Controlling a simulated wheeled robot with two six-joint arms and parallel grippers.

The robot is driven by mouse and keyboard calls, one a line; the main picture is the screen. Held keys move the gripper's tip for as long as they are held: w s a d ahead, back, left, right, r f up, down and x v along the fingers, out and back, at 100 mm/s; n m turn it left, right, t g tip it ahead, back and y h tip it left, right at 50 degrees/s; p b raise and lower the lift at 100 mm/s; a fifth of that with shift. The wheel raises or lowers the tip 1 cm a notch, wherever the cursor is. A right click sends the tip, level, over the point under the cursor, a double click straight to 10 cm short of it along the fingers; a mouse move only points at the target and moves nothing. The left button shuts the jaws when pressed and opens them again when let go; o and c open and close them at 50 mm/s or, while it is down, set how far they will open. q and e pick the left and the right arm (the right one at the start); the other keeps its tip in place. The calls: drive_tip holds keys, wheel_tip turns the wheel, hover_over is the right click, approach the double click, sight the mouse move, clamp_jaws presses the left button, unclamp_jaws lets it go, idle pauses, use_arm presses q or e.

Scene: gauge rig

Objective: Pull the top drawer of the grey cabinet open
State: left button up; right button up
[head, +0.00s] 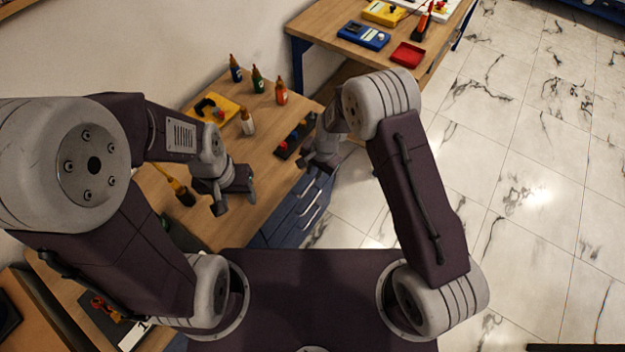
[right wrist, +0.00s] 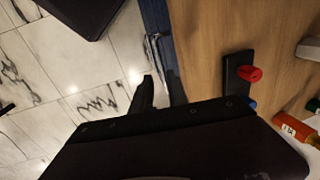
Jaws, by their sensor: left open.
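A blue-grey drawer cabinet (head: 290,222) stands under the wooden workbench, with several bar handles on its front. The drawers look shut, as far as the head view shows. A metal handle (right wrist: 153,50) on the cabinet's blue front (right wrist: 158,18) shows in the right wrist view. My right gripper (head: 314,166) is near the bench edge above the cabinet front; its two fingers are apart and empty in the right wrist view (right wrist: 162,90), with the handle just beyond their tips. My left gripper (head: 234,193) is open and empty above the bench top.
Several small bottles, such as an orange one (head: 281,97), stand on the bench (head: 225,220). A dark block with red and blue knobs (head: 295,140) lies near its right edge, beside my right gripper.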

sight(309, 184)
drive_tip(key=f, duration=0.3)
drive_tip(key=a+f, duration=0.1)
drive_tip(key=f, duration=0.2)
drive_tip(key=w+f, duration=0.1)
drive_tip(key=f, duration=0.1)
drive_tip(key=shift+a+f+p, duration=0.2)
drive_tip(key=shift+f+p, duration=0.15)
drive_tip(key=shift+f, duration=0.05)
clamp_jaws()
idle(1.0)
